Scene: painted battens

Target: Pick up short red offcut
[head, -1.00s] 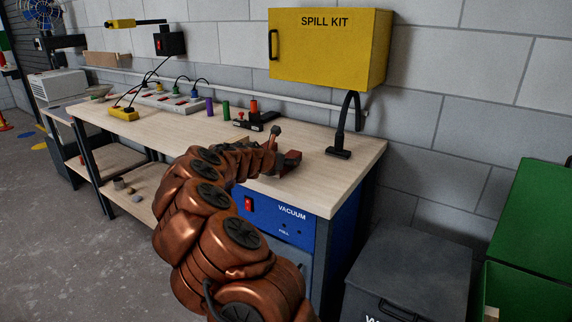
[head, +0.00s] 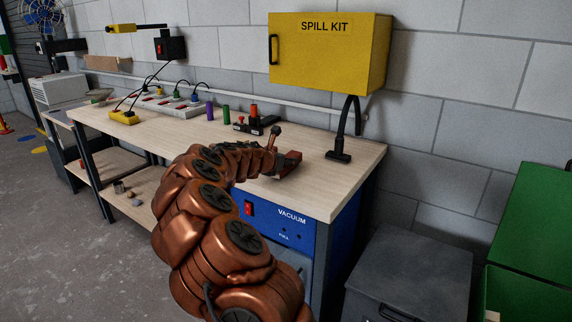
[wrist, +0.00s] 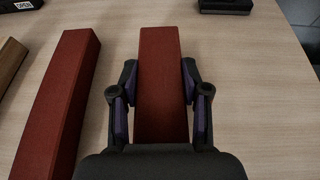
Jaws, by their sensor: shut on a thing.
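The short red offcut (wrist: 160,48) lies lengthwise between the fingers of my gripper (wrist: 160,92) in the wrist view. The purple-padded fingers press on its two long sides, and its near end is hidden by the gripper body. Whether it rests on the bench or is just clear of it, I cannot tell. A second red batten (wrist: 62,100), reaching out of the frame, lies to the left, apart from the gripper. In the head view my arm reaches over the bench and hides most of the gripper; a red end (head: 291,158) shows beyond it.
A wooden batten (wrist: 10,62) lies at the wrist view's left edge. On the bench (head: 318,190) stand a black stand with a nozzle (head: 339,155), green (head: 226,115) and purple (head: 210,109) cylinders and power strips (head: 172,107). The yellow spill kit cabinet (head: 325,55) hangs above.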

